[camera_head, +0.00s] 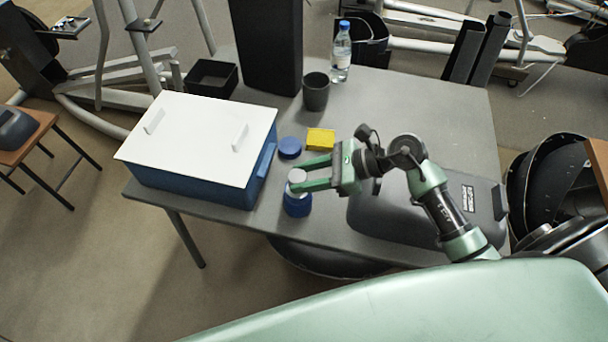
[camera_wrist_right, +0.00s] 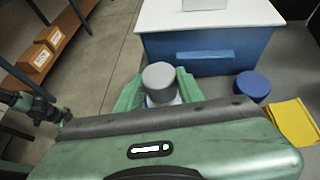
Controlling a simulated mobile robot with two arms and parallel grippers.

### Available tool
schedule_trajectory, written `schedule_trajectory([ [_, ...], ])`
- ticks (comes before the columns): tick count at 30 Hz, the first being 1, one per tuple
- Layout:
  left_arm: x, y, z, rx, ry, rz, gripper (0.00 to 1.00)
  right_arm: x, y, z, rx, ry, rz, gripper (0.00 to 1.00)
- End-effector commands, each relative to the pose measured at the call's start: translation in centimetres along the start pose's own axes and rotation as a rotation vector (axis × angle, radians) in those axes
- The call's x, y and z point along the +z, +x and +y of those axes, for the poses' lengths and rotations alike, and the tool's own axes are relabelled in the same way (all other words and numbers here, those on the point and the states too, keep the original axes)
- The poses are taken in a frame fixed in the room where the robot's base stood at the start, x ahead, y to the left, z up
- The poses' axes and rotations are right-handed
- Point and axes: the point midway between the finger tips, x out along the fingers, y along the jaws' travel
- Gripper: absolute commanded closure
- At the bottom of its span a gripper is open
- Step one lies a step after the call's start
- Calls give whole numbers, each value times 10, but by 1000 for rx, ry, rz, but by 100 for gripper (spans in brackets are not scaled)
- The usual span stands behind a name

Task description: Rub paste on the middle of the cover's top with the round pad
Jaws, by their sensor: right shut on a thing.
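My right gripper (camera_head: 297,179) is shut on the round pad (camera_wrist_right: 158,77), a short grey cylinder that also shows pale between the fingertips in the head view (camera_head: 297,175). The pad is right over an open blue jar (camera_head: 297,205) at the table's front edge. Whether it touches the paste is hidden. The dark grey cover (camera_head: 400,218) lies on the table at the right, partly behind my right arm. My left gripper is not seen.
A blue box (camera_head: 195,185) with a white lid (camera_head: 185,145) stands left of the jar. A dark cup (camera_head: 316,92), bottle (camera_head: 341,52) and black tray (camera_head: 211,78) stand farther back.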

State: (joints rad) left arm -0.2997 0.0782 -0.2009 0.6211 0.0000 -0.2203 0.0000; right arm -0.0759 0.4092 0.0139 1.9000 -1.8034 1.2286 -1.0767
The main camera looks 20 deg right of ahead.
Motion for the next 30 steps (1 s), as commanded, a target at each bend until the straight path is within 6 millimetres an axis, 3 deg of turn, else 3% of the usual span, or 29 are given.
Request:
schedule_trajectory([
  [30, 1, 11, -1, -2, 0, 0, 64, -9, 5, 0, 0, 0, 0, 98],
])
